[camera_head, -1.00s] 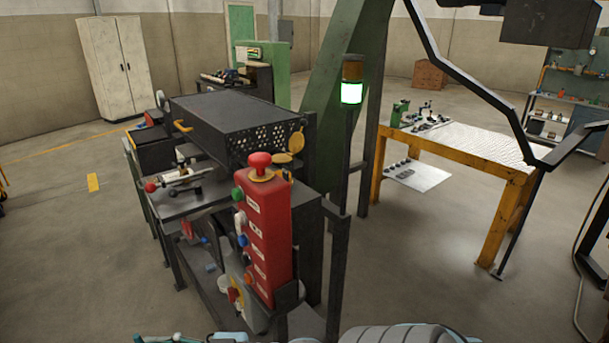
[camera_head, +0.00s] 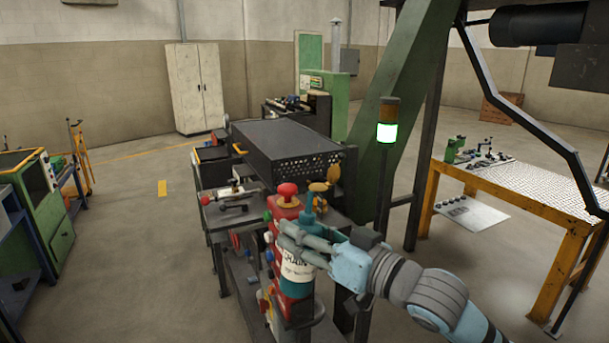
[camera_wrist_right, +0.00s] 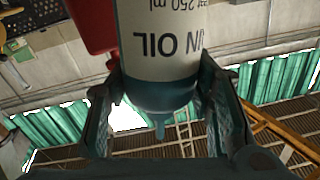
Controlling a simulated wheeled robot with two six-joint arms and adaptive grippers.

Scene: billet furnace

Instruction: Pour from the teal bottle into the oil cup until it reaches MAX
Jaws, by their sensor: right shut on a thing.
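The teal bottle (camera_head: 298,264) has a white label, partly readable as chain oil, and a thin teal spout pointing up. It looks upright in the head view. My right gripper (camera_head: 284,236) is shut on its body; the two fingers also show on either side of the bottle in the right wrist view (camera_wrist_right: 158,88), where the label reads 250 ml. Brass-coloured round pieces (camera_head: 320,187) show just behind the spout, apart from it as far as I can see. I cannot tell whether they belong to the oil cup; no MAX mark is readable. My left gripper is out of view.
A red control box (camera_head: 285,212) with a mushroom button stands right behind the bottle. Behind it is a dark machine with a perforated cover (camera_head: 285,143). A yellow-framed table (camera_head: 520,188) is further right.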

